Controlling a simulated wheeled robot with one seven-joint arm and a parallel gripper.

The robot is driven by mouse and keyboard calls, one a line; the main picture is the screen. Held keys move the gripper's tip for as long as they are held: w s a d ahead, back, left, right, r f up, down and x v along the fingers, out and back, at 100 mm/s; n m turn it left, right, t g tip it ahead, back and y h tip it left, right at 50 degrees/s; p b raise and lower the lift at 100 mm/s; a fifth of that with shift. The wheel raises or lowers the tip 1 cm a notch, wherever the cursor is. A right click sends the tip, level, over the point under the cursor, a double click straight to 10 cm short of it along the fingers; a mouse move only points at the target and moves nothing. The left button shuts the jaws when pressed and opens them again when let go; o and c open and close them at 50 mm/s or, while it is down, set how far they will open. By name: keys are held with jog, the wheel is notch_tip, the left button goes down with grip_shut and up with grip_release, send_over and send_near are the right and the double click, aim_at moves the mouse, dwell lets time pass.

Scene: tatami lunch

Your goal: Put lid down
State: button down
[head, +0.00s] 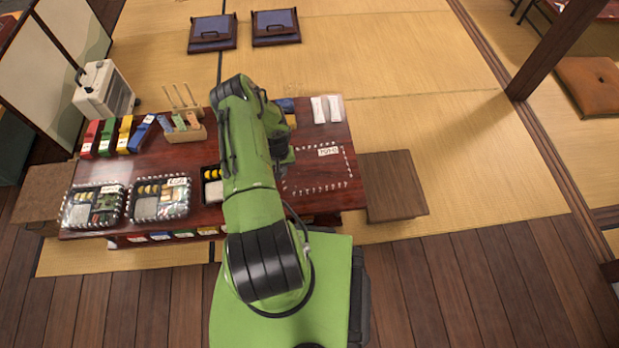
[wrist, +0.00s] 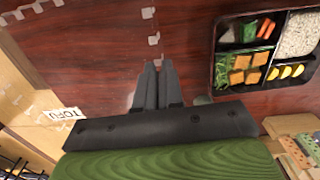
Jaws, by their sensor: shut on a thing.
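My gripper (wrist: 158,68) is shut on the edge of a clear lid (wrist: 153,40), with its two fingers close together. The lid has a dashed white rim and a label reading TOFU. In the head view the lid (head: 318,187) spreads to the right of my arm, over the table's right part; its height above the table is hard to tell. The open black lunch box (wrist: 215,70) lies right of the fingers in the wrist view, with rice, carrot, greens, tofu and yellow slices. In the head view the box (head: 204,187) is partly hidden by my arm, which also hides the gripper.
Two lidded boxes (head: 93,207) (head: 159,199) stand at the table's left front. Coloured packs (head: 107,138) and a wooden holder (head: 186,133) lie behind. White packets (head: 326,108) lie at the back right. A wooden stool (head: 393,185) stands right of the table (head: 180,165).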

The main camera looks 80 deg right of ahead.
notch_tip(320, 180, down, 10)
jog(key=b, duration=0.4)
jog(key=shift+s+f, duration=0.1)
jog(key=shift+s, duration=0.05)
jog(key=c, duration=1.7)
grip_release()
jog(key=o, duration=0.4)
notch_tip(320, 180, up, 12)
jog(key=p, duration=0.4)
jog(key=shift+r, duration=0.2)
